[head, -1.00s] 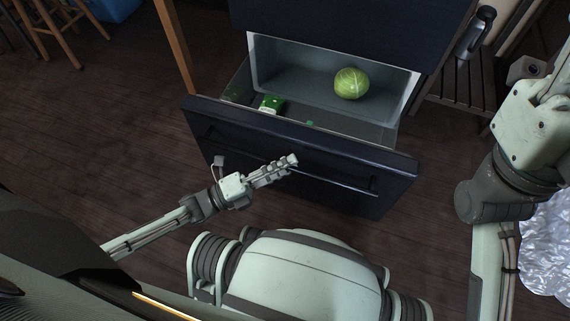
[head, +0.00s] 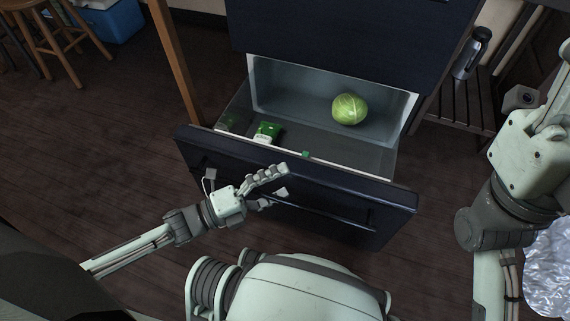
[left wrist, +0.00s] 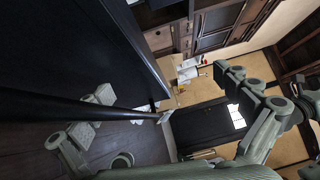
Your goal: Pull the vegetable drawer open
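The vegetable drawer (head: 300,172) has a dark front and stands pulled well out of the dark cabinet. A green cabbage (head: 349,109) and a green-and-white packet (head: 267,132) lie inside. Its long dark handle bar (head: 330,212) runs across the front; in the left wrist view the bar (left wrist: 75,108) crosses from the left edge to near the middle. My left gripper (head: 272,186) is at the left part of the handle, its fingers spread apart. The wrist view also shows the fingers (left wrist: 165,85) wide apart, with no grip on the bar visible.
My right arm is at the right edge. A wooden post (head: 172,62) stands left of the drawer. A stool (head: 45,40) and blue box (head: 108,20) are at the back left. A dark slatted stand (head: 462,98) with a metal flask is on the right. The left floor is clear.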

